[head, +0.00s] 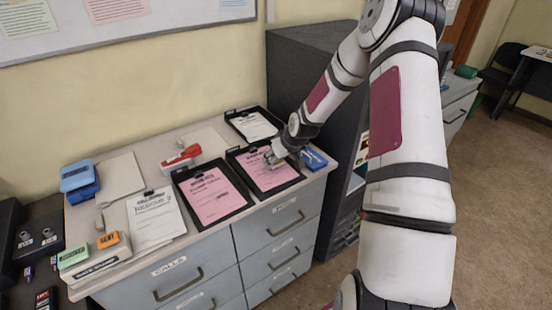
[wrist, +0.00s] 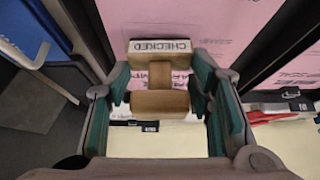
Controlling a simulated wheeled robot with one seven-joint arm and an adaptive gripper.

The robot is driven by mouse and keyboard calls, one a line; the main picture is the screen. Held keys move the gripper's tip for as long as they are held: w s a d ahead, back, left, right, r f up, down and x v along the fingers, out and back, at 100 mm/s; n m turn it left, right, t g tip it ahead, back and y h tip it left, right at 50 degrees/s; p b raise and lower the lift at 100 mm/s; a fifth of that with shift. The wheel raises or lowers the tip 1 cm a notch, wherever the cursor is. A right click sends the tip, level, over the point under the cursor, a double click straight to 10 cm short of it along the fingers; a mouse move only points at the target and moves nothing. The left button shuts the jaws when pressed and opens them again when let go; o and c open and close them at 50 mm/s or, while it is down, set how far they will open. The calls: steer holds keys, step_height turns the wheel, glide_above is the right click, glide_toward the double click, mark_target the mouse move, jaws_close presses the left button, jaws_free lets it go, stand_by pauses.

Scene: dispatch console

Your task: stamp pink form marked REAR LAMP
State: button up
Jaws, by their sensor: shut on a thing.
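My gripper (head: 282,157) is over the right pink form (head: 262,168), which lies in a black tray (head: 237,163). In the wrist view my gripper (wrist: 161,82) is shut on a wooden stamp (wrist: 160,100) whose end label reads CHECKED. The pink form (wrist: 200,18) shows beyond the stamp; I cannot tell whether the stamp touches it. A second pink form (head: 213,196) lies in the black tray to the left, and its edge shows in the wrist view (wrist: 300,75). The titles on both pink forms are too small to read, so I cannot tell which says REAR LAMP.
A white form (head: 255,127) lies in a tray behind. A blue item (head: 314,158) sits right of my gripper. A red stapler-like item (head: 181,156), a clipboard form (head: 155,218), green (head: 73,255) and orange (head: 108,240) stamps and a blue box (head: 78,177) are to the left.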

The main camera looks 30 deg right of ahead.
steer(key=shift+f, duration=0.6)
stand_by(1.7)
steer(key=shift+r+p, duration=1.3)
steer(key=shift+r, duration=2.25)
